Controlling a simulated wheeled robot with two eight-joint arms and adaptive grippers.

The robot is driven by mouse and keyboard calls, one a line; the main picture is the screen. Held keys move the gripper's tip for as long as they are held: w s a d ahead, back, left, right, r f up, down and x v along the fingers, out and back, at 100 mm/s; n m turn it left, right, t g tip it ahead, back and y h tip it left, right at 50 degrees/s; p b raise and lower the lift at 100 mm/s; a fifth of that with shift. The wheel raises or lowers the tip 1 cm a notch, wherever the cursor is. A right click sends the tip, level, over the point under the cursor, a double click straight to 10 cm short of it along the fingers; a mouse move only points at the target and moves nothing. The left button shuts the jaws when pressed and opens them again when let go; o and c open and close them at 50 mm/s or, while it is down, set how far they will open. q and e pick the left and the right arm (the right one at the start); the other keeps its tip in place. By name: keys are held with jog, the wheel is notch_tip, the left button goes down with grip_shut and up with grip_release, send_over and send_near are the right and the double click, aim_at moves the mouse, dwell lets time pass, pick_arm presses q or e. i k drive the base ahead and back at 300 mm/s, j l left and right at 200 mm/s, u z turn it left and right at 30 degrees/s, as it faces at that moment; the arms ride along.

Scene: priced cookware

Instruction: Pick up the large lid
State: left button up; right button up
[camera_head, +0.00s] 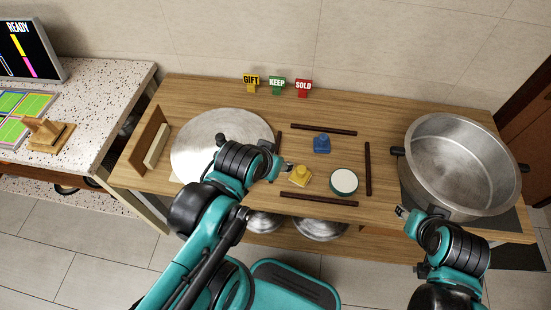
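The large lid (205,128) is a wide round silver disc lying on the left part of the wooden table. A small dark piece, perhaps its knob, shows near its middle beside my arm. My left arm crosses over its lower right part and hides some of it. My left gripper (286,165) is to the right of the lid, close to a yellow block; I see nothing in it, and its finger opening is too small to tell. My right gripper (402,211) is in front of the large pot (460,155) at the right, and its opening is also unclear.
The wooden table (390,110) holds dark sticks, a blue block (322,143), a yellow block (300,176) and a round green-rimmed piece (343,181). Gift, Keep and Sold signs (277,86) stand at the back. A wooden holder (152,143) is left of the lid. Metal cookware (320,229) sits below.

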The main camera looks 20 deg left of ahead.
aim_at(195, 145)
jog(key=u, duration=1.45)
jog(key=k, duration=0.4)
jog(key=i+j+z, duration=0.15)
jog(key=z, duration=0.3)
jog(key=i+j+z, duration=0.2)
jog(key=z, duration=1.75)
jog(key=j+u, duration=0.1)
jog(key=u, duration=2.05)
